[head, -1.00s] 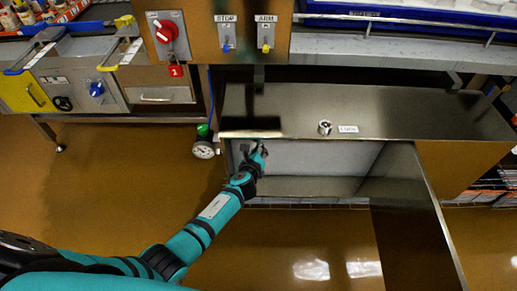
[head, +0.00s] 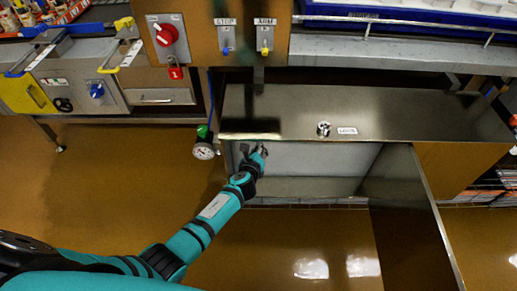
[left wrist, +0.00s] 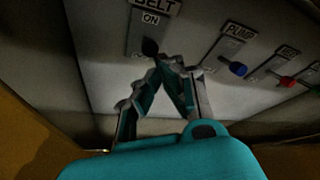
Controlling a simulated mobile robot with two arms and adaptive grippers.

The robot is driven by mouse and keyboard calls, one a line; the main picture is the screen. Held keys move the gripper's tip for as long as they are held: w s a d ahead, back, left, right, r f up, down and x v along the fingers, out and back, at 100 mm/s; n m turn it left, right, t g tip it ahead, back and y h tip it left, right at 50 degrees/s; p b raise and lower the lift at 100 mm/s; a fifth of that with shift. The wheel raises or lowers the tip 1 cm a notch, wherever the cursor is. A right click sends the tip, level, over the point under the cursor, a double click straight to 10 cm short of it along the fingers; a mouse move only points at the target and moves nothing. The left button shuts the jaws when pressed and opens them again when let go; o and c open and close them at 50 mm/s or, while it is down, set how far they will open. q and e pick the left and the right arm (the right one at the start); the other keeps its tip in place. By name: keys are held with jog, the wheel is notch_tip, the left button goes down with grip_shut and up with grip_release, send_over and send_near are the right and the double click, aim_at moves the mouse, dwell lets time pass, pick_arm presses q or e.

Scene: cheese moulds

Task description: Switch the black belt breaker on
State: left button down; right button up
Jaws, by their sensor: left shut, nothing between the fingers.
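The black belt breaker (left wrist: 150,47) shows in the left wrist view on a grey panel. Its knob sits below the "ON" mark and the "BELT" label. My left gripper (left wrist: 170,64) is shut and empty, its fingertips just below and right of the black knob. I cannot tell whether they touch it. In the head view my left gripper (head: 261,152) reaches into the open cabinet under its top, and the breaker is hidden there. My right gripper is not in view.
Right of the belt breaker are a blue pump breaker (left wrist: 238,68), a red-knobbed breaker (left wrist: 287,82) and a green one at the edge. The cabinet top (head: 390,112) overhangs my gripper. The open door (head: 410,215) stands to the right. A gauge (head: 203,151) hangs left.

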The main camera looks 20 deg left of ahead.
pick_arm(q)
jog(key=shift+w+a+r, duration=0.1)
jog(key=shift+w+r, duration=0.1)
jog(key=shift+r, duration=0.15)
jog(key=v, duration=1.2)
jog(key=shift+s+f, duration=0.2)
